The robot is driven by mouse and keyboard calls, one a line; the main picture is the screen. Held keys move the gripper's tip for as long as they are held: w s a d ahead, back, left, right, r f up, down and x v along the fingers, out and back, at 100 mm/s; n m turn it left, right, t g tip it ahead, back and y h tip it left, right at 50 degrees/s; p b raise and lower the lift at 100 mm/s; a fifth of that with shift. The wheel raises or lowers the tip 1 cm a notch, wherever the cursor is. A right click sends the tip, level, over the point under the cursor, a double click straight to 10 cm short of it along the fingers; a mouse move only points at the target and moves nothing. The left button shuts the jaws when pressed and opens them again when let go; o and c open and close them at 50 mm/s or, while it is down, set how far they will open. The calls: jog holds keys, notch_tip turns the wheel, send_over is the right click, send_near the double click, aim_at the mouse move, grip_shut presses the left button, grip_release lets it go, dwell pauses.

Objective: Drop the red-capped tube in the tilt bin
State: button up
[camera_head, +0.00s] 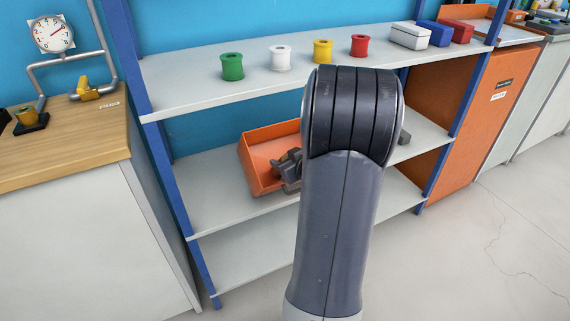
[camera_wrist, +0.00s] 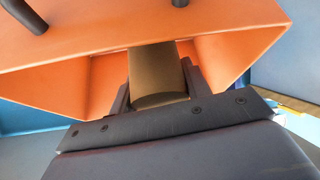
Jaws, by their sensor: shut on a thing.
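The tilt bin is an open orange bin (camera_head: 252,168) on the middle shelf, partly behind my arm in the head view. Its orange walls (camera_wrist: 105,28) fill the upper part of the wrist view. My gripper (camera_head: 284,166) is at the bin's open front in the head view. In the wrist view my gripper (camera_wrist: 158,72) is shut on a brown cylinder (camera_wrist: 157,78), which looks like the tube. The tube's far end is hidden by an orange wall, and no red cap shows. I cannot tell whether the tube touches the bin.
Green (camera_head: 232,67), white (camera_head: 280,58), yellow (camera_head: 322,51) and red (camera_head: 359,46) spools stand on the top shelf (camera_head: 190,86) above the bin. Blue posts (camera_head: 160,150) bound the rack. The shelf left of the bin is clear. A wooden-topped counter (camera_head: 60,150) stands at left.

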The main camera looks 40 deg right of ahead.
notch_tip(320, 180, up, 7)
jog(key=p, duration=0.3)
jog(key=shift+f, duration=0.15)
dwell(0.3)
